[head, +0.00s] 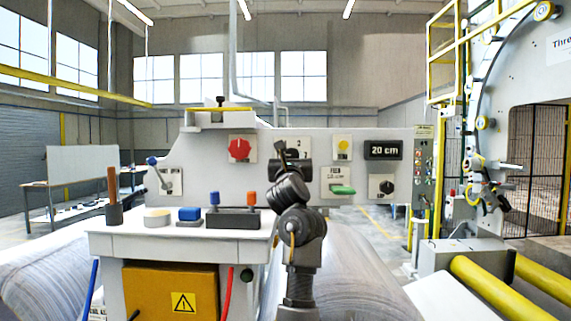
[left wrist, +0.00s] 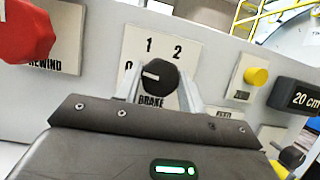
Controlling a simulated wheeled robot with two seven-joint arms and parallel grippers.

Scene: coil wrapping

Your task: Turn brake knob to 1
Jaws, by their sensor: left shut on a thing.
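The brake knob (left wrist: 157,80) is a black round knob on a white plate (left wrist: 165,40) marked 0, 1 and 2, with BRAKE below it. Its white pointer mark points left, toward the 0. My left gripper (left wrist: 160,88) has a finger on each side of the knob and is shut on it. In the head view my left gripper (head: 290,154) is at the brake plate (head: 304,144) and hides the knob. My right gripper is not in view.
A red rewind knob (head: 239,149) is left of the brake plate; a yellow button (head: 342,145), a "20 cm" display (head: 383,150) and a green feed handle (head: 343,190) are to its right. A shelf (head: 140,229) with small items stands in front on the left.

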